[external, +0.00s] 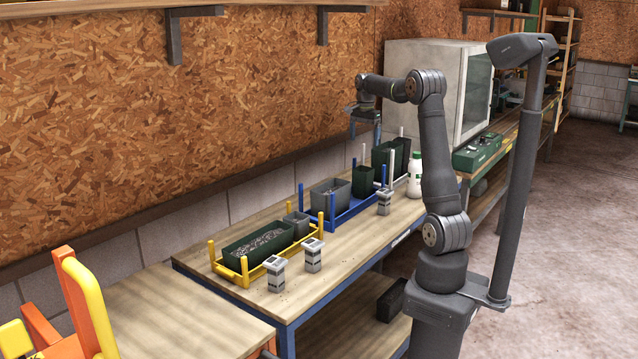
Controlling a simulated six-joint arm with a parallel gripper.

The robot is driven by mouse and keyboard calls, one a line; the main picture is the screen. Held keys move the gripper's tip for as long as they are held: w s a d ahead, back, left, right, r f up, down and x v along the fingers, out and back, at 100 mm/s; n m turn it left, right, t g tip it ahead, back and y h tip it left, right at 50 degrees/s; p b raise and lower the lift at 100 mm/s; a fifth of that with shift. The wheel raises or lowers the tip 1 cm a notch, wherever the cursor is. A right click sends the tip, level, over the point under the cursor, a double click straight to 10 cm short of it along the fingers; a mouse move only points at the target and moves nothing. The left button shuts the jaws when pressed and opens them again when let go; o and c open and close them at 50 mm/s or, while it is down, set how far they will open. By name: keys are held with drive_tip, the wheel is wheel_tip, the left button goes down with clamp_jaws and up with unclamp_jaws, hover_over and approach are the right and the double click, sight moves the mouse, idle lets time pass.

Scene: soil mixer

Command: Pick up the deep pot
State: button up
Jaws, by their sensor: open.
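A deep dark green pot (363,182) stands upright at the far end of the blue rack (352,212). Taller dark green pots (384,163) stand just beyond it, close together; I cannot tell which of these is the deep pot meant. My gripper (365,133) is above these pots, pointing down, with its fingers apart and nothing seen between them. It is clear of the pots. Its fingers are small in this view.
A yellow rack (243,280) holds a long green planter (258,246) and a small grey pot (297,224). A grey tray (330,194) sits in the blue rack. Small grey blocks (276,274) and a white bottle (415,178) stand nearby. The bench front is partly clear.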

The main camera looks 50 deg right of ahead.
drive_tip(key=a+h, duration=0.4)
drive_tip(key=a, duration=0.2)
approach(363, 174)
drive_tip(key=shift+h, duration=0.3)
drive_tip(key=d+f, duration=0.1)
drive_tip(key=f, duration=0.1)
drive_tip(key=w+d+f, duration=0.1)
drive_tip(key=d, duration=0.1)
drive_tip(key=w+d+f, duration=0.1)
drive_tip(key=d+f, duration=0.1)
drive_tip(key=shift+w+f, duration=0.25)
drive_tip(key=shift+f, duration=0.1)
drive_tip(key=shift+s+x, duration=0.2)
drive_tip(key=shift+x, duration=2.5)
drive_tip(key=shift+a, duration=0.2)
drive_tip(key=c, duration=1.1)
